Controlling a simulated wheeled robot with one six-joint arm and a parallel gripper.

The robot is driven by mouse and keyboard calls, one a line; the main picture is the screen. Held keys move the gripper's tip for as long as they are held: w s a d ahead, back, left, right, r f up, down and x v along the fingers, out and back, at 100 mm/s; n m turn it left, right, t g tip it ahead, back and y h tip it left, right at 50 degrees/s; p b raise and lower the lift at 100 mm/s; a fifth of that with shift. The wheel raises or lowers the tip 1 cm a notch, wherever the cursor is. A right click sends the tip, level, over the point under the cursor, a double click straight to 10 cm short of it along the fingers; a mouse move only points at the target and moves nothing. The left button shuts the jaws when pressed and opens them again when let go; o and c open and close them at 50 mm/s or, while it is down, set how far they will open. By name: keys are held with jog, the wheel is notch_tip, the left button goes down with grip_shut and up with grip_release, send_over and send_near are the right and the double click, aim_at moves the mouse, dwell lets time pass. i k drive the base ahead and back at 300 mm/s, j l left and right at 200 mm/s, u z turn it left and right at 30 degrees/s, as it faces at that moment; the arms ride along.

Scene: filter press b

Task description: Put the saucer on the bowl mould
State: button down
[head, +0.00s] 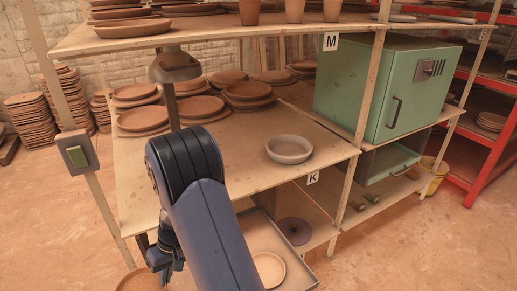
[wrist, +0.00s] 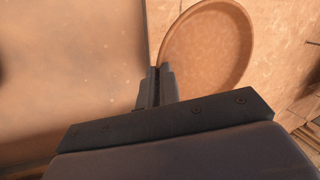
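A round terracotta dish with a raised rim, which looks like the saucer (wrist: 212,45), fills the upper right of the wrist view. Its left rim runs in line with the narrow gap between my fingers. My gripper (wrist: 157,88) looks shut on that rim; the contact itself is partly hidden. In the head view my gripper (head: 165,262) is low at the left, beside the saucer (head: 138,281), which the picture's bottom edge cuts off. A pale grey bowl-shaped piece, perhaps the bowl mould (head: 289,149), sits on the middle shelf above the K label, with nothing on it.
Terracotta plates (head: 142,118) stand in stacks on the middle shelf (head: 235,150). A post (head: 171,95) rises among them. A green cabinet (head: 375,85) stands at right. Below, a tray (head: 257,232) holds a pale round dish (head: 268,268), with a purple disc (head: 294,231) nearby.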

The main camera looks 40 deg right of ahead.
aim_at(289, 151)
jog(key=k+l+z, duration=0.15)
jog(key=l+z, duration=0.15)
jog(key=l, duration=0.4)
jog(key=l+z, duration=0.3)
jog(key=l, duration=0.4)
jog(key=k, duration=0.05)
